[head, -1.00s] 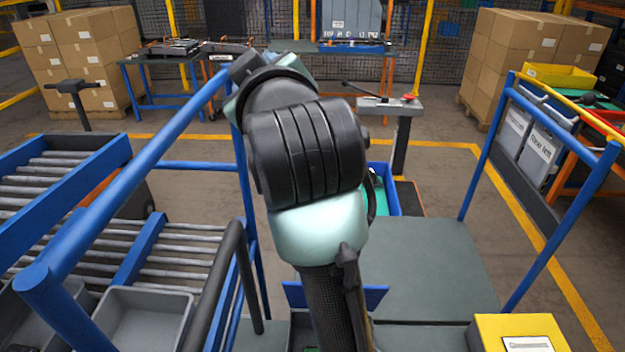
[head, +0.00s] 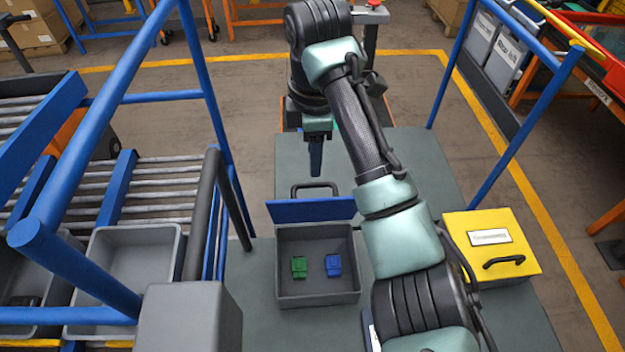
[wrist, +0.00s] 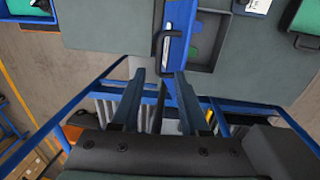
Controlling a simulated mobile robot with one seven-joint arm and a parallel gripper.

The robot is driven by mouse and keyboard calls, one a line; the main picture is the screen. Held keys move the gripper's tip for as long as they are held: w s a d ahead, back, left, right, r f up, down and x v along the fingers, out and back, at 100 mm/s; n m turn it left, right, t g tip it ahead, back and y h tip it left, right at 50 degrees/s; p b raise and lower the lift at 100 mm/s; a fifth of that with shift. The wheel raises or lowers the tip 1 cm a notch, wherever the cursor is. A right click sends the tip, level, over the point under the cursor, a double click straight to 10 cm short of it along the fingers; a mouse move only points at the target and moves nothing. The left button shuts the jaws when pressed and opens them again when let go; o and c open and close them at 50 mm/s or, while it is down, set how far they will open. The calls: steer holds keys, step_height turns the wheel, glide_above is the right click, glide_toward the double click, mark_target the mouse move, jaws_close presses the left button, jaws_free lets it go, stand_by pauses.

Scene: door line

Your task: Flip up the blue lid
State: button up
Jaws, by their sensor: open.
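The blue lid (head: 310,210) stands raised along the back edge of a grey box (head: 318,300), whose inside is open to view. A green item (head: 298,267) and a blue item (head: 333,266) lie in the box. A dark handle (head: 315,188) shows just behind the lid.
A closed yellow lid (head: 490,245) with a dark handle lies to the right. My arm crosses above the table (head: 420,165) between it and the grey box. Blue rails and a roller conveyor (head: 165,185) with grey bins stand left. Table space behind the box is clear.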

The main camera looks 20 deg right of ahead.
mark_target(313, 183)
steer(key=f, duration=0.2)
steer(key=f+p, duration=0.1)
steer(key=f, duration=0.2)
steer(key=w+f+p, duration=0.1)
steer(key=f, duration=0.1)
steer(key=shift+f, duration=0.3)
jaws_close()
stand_by(1.0)
